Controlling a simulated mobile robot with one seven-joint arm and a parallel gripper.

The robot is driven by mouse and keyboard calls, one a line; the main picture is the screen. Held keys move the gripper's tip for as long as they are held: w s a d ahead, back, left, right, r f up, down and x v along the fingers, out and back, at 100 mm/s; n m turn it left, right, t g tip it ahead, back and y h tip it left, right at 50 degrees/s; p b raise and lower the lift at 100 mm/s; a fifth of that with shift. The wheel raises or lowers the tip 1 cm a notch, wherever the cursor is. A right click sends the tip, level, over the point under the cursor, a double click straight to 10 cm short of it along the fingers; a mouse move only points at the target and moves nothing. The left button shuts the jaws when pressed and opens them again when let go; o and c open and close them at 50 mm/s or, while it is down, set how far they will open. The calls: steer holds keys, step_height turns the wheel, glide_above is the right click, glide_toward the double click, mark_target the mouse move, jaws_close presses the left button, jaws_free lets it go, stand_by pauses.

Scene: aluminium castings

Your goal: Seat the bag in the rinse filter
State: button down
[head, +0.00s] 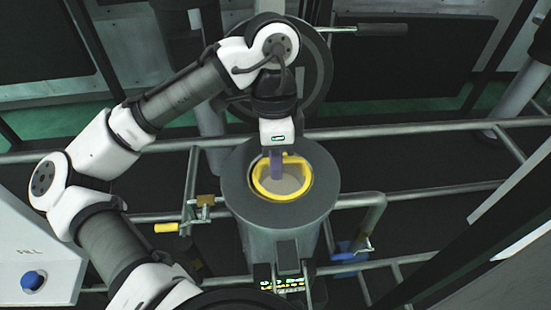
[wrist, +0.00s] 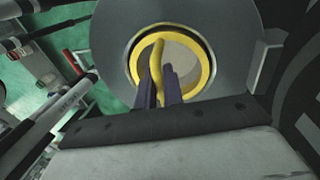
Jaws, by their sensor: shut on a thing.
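The rinse filter (head: 237,195) is a grey cylinder with a wide flat rim around a round opening; its rim also shows in the wrist view (wrist: 226,55). The bag shows as a yellow ring (head: 285,195) with a pale inside, and it lies within the opening. In the wrist view the bag's yellow ring (wrist: 207,70) has a yellow handle across it. My gripper (head: 277,172) points down over the opening. Its dark purple fingers (wrist: 160,84) are shut on the bag's handle. The bag's lower part is hidden inside the filter.
A grey pipe rail (head: 420,126) runs behind the filter. A valve with a yellow handle (head: 167,228) is to its left, and a bent pipe (head: 372,215) is to its right. A round dark lid (head: 318,75) stands open behind the filter. A white box with a blue button (head: 33,281) is at lower left.

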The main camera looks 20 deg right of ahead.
steer(key=shift+f, duration=0.2)
steer(key=c, duration=1.5)
jaws_free()
steer(key=shift+r, duration=0.2)
steer(key=r, duration=0.4)
steer(key=w+r, duration=0.1)
steer(key=r, duration=0.3)
steer(key=w+r, duration=0.1)
steer(key=r, duration=0.3)
steer(key=shift+w+d, duration=0.15)
steer(key=shift+d, duration=0.15)
steer(key=shift+f, duration=0.15)
